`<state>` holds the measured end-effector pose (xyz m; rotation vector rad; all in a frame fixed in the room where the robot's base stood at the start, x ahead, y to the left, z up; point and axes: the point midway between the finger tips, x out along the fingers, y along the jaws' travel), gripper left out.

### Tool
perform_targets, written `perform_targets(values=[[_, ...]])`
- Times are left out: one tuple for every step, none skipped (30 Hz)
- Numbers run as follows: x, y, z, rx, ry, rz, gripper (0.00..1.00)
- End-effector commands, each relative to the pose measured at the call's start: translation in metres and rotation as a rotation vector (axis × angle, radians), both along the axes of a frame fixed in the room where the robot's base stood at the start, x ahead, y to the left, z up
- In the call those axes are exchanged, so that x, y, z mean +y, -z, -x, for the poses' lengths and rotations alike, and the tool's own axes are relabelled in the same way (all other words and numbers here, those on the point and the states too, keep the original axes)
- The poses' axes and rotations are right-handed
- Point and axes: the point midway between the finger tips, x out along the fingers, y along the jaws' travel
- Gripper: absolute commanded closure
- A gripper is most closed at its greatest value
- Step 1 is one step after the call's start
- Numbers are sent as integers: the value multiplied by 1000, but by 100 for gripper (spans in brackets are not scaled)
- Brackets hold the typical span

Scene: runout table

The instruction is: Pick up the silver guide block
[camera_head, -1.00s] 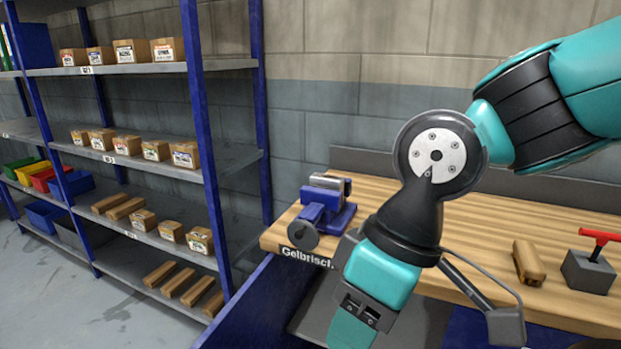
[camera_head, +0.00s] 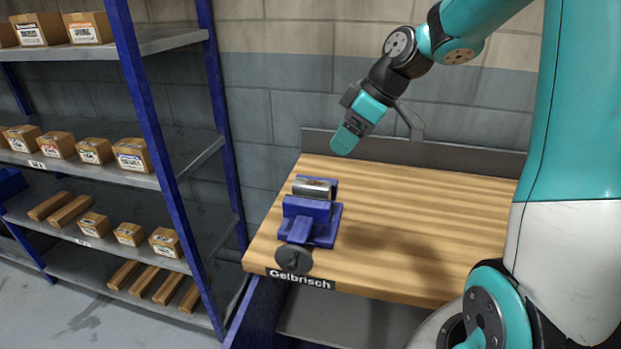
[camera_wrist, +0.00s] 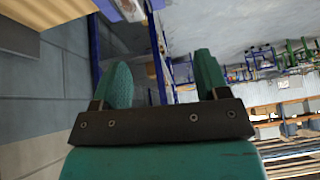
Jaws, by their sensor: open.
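A silver block (camera_head: 313,189) with a rounded, shiny top sits in the jaws of a blue vise (camera_head: 308,218) on the wooden table. The vise hides its lower part. It is the only silver piece that fits the guide block. My gripper (camera_head: 345,140) is raised above the back of the table, right of the vise and apart from the block, pointing down and left. In the wrist view my two teal fingers (camera_wrist: 163,82) stand apart with nothing between them. The block cannot be made out in the wrist view.
The wooden tabletop (camera_head: 430,230) is clear right of the vise, with a grey back panel (camera_head: 450,155) behind it. A dark round vise handle (camera_head: 293,260) stands at the front. A blue-posted shelf (camera_head: 150,110) with boxes is at the left.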

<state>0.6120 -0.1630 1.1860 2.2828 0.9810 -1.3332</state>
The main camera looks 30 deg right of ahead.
Motion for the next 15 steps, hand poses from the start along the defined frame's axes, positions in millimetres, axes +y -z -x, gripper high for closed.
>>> perform_targets(values=[[-21,-6,-5,-19,7,5,32],[-30,-7,-7,-32,5,9,32],[-39,-7,-8,-46,2,14,32],[-43,-6,-10,-53,0,17,32],[-47,-5,-11,-60,-1,19,32],[-48,-3,-13,-64,-4,21,32],[-47,1,-15,-65,-7,20,32],[-46,4,-16,-66,-8,21,32],[-43,11,-19,-65,-9,21,32],[-40,16,-21,-63,-10,20,32],[-37,21,-24,-63,-11,20,32],[-33,29,-27,-62,-10,20,32],[-30,35,-30,-63,-10,20,32],[-27,41,-33,-61,-10,20,32],[-24,49,-36,-61,-9,20,32]])
